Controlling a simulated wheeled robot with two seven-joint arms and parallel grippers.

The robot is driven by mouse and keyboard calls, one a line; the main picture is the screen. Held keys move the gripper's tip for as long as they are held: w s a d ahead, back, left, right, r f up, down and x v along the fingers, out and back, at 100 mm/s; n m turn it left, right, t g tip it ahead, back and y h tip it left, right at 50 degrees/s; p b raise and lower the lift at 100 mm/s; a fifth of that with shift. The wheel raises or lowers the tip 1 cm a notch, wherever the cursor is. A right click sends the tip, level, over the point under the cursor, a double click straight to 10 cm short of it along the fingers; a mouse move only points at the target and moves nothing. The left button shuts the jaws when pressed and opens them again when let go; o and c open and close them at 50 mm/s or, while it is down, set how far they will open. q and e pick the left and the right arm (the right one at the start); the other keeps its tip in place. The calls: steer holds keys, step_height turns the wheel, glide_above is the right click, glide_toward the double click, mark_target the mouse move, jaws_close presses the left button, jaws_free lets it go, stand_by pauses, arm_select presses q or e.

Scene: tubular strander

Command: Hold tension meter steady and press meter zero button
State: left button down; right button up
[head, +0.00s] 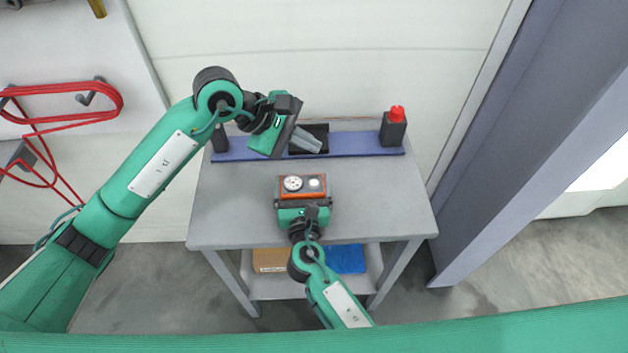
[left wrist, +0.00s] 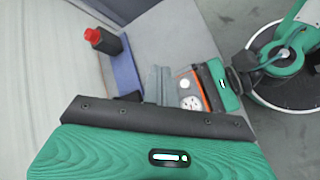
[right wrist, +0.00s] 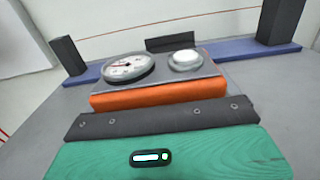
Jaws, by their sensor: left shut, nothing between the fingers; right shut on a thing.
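The tension meter (head: 303,186) is an orange box with a grey top, held over the grey table. Its top carries a round dial (right wrist: 128,67) and a round white button (right wrist: 185,60). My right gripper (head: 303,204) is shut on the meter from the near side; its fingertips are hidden. My left gripper (head: 306,140) is shut and empty, beyond and above the meter, apart from it. In the left wrist view, the grey fingers (left wrist: 158,84) show just left of the meter (left wrist: 191,92), whose dial and button are visible.
A blue strip (head: 362,143) runs along the table's back. On it stand a black block with a red top (head: 394,127), another dark block (head: 219,138) and a dark holder (head: 320,133). The table top (head: 385,200) is clear to the right. A cardboard box (head: 270,260) lies below.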

arm_select(q)
glide_above(309, 185)
steer(key=shift+f, duration=4.4)
steer(key=shift+f, duration=0.15)
steer(key=shift+f, duration=0.25)
steer(key=shift+f, duration=0.45)
steer(key=shift+r, duration=0.85)
steer(key=shift+r, duration=0.1)
